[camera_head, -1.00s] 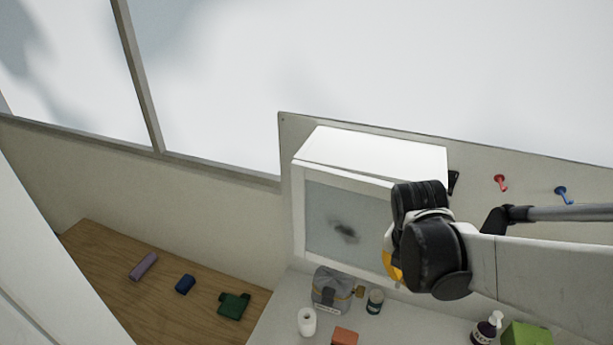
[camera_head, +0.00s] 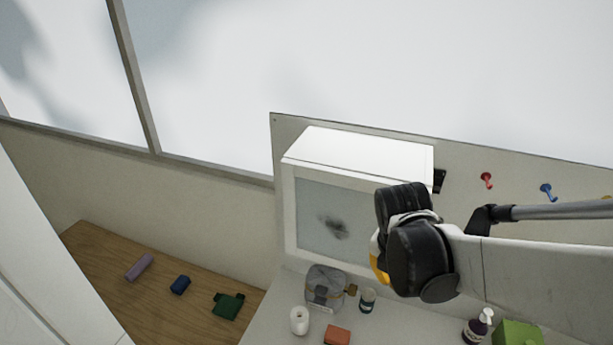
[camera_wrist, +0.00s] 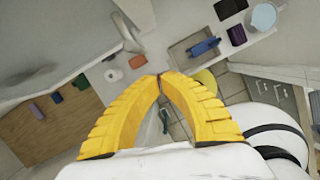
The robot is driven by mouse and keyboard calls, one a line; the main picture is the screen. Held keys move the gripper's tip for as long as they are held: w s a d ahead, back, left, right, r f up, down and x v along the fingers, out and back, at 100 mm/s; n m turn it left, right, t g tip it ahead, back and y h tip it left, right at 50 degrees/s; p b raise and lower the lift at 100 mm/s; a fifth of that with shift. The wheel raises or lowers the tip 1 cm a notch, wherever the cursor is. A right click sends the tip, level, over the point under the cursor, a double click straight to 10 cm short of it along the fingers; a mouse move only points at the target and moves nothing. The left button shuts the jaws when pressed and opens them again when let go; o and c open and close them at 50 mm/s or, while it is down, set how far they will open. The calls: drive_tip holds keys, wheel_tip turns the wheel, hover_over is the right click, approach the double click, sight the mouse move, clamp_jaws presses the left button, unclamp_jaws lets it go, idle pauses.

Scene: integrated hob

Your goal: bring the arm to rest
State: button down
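My arm (camera_head: 520,265) reaches in from the right edge in the head view, with its dark joint in front of a white cabinet. A small yellow part of my gripper shows at the joint's left side; its fingertips are hidden there. In the wrist view, the two yellow fingers of my gripper (camera_wrist: 159,76) curve together and their tips meet. Nothing is visible held at the tips. The gap lower between the fingers shows only floor and things beyond.
The white cabinet (camera_head: 360,152) is on the wall behind my arm. The counter below holds a grey bag (camera_head: 324,288), a white roll (camera_head: 299,321), an orange block (camera_head: 337,336), a pump bottle (camera_head: 477,328) and a green box (camera_head: 517,334). A wooden surface (camera_head: 150,300) lies left.

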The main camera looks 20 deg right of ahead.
drive_tip(key=s+r+p, duration=0.2)
drive_tip(key=s+r, duration=0.1)
drive_tip(key=r, duration=0.6)
drive_tip(key=a+f+m+t+b, duration=0.1)
drive_tip(key=a+f+m+b, duration=0.3)
drive_tip(key=f+m+b, duration=0.4)
drive_tip(key=w+a+f+m+t+y+b, duration=0.1)
drive_tip(key=a+f+m+b, duration=0.3)
drive_tip(key=f+m+b, duration=0.4)
drive_tip(key=a+f+m+t+y+b, duration=0.1)
drive_tip(key=a+f+m+t+b, duration=0.2)
drive_tip(key=f+m+b, duration=0.5)
drive_tip(key=a+f+b, duration=0.1)
drive_tip(key=b, duration=0.2)
drive_tip(key=shift+w+a+f+m+b, duration=0.25)
drive_tip(key=shift+a+f+m+b, duration=0.05)
drive_tip(key=shift+a+f, duration=0.05)
